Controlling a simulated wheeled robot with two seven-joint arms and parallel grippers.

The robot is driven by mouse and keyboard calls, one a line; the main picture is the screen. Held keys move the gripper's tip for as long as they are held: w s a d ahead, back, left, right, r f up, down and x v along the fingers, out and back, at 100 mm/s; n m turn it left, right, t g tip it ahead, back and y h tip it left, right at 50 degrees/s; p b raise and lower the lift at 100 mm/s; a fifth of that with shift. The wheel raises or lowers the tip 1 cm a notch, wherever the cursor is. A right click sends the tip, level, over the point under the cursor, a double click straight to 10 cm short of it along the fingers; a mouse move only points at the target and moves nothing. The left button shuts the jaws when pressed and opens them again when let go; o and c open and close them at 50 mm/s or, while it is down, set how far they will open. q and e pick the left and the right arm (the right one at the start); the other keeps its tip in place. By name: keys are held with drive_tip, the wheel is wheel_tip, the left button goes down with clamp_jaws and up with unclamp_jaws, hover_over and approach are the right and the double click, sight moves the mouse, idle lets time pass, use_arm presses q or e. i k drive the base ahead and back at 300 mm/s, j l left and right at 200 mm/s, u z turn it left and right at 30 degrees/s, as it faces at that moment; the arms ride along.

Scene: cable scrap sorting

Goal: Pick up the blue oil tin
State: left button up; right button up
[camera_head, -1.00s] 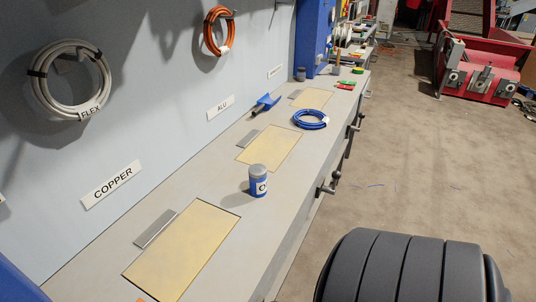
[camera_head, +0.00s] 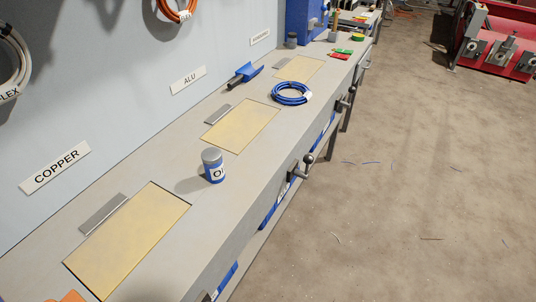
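The blue oil tin (camera_head: 213,168) stands upright on the grey bench (camera_head: 150,262), with a grey lid and a white label partly reading "O". It sits between two yellow panels set in the bench top, close to the front edge. Nothing touches it.
Yellow panels (camera_head: 130,240) lie along the bench top. A blue cable coil (camera_head: 291,94), a blue scoop (camera_head: 245,74) and a dark grey jar (camera_head: 291,40) stand or lie farther back. Handles (camera_head: 304,167) jut from the bench front. The floor (camera_head: 400,200) at right is open.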

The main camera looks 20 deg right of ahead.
sight(212, 159)
drive_tip(key=k+l+u, duration=0.1)
drive_tip(key=l+u, duration=0.35)
drive_tip(key=k+l+u, duration=0.15)
drive_tip(key=u, duration=0.35)
drive_tip(key=k+l+u, duration=0.2)
drive_tip(key=l+u, duration=0.25)
drive_tip(key=k+l+u, duration=0.1)
drive_tip(key=k+u, duration=0.15)
drive_tip(key=u, duration=0.25)
